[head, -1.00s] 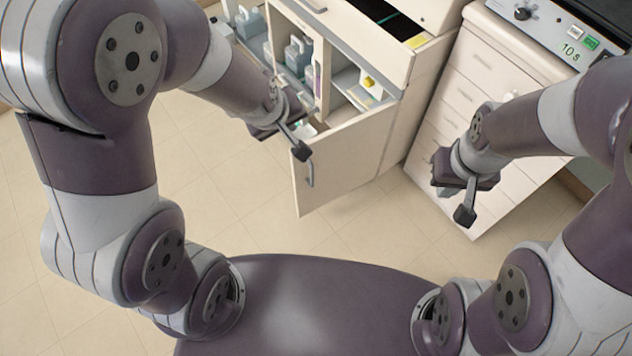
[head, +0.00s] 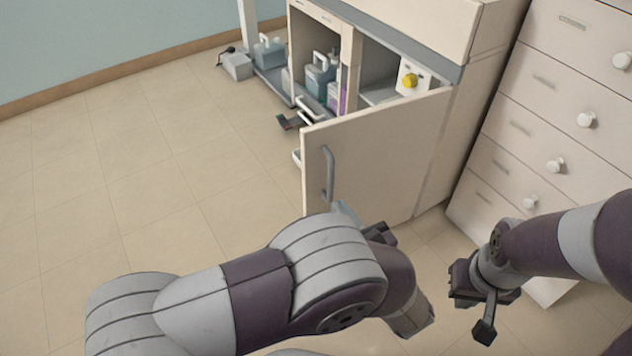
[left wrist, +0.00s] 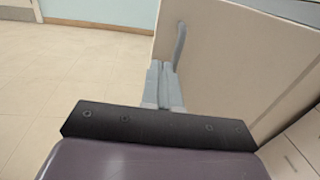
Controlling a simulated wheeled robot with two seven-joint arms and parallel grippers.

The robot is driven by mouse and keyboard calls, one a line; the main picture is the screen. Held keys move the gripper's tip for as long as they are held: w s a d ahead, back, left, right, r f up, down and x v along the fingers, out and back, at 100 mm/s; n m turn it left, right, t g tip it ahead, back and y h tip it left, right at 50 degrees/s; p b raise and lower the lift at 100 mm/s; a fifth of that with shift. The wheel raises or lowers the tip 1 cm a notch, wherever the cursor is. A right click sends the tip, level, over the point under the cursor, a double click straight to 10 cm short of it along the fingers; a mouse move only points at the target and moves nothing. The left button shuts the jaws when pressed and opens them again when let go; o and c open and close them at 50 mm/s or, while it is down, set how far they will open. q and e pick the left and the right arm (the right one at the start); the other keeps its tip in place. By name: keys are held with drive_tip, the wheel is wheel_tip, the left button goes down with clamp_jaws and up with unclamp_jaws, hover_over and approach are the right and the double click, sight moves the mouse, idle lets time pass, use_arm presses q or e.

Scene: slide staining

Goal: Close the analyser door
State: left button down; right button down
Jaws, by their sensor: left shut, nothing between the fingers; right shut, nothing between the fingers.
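The analyser door (head: 390,150) is a beige panel standing open, swung out from the cabinet. Its grey bar handle (head: 328,174) is near the free edge, and the handle also shows in the left wrist view (left wrist: 180,46). My left gripper (head: 345,212) is shut and empty, low in front of the door's outer face and below the handle; my forearm partly hides it. In the left wrist view its fingers (left wrist: 163,82) point towards the door (left wrist: 225,70); I cannot tell whether they touch it. My right gripper (head: 486,328) is shut and empty, at the lower right, away from the door.
The open cabinet holds bluish bottles (head: 320,76) and a white box with a yellow knob (head: 410,81). A small dark item (head: 290,122) lies beside the door's free edge. A drawer unit (head: 545,110) stands right. Floor (head: 150,170) at left is clear.

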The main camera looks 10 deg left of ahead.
use_arm(q)
drive_tip(key=b, duration=0.4)
approach(309, 162)
drive_tip(key=x, duration=0.5)
drive_tip(key=shift+w+a+f, duration=0.15)
drive_tip(key=shift+f, duration=0.1)
drive_tip(key=shift+w+a+r+b, duration=0.3)
drive_tip(key=shift+w+a, duration=0.1)
drive_tip(key=shift+w, duration=0.2)
drive_tip(key=shift+f, duration=0.1)
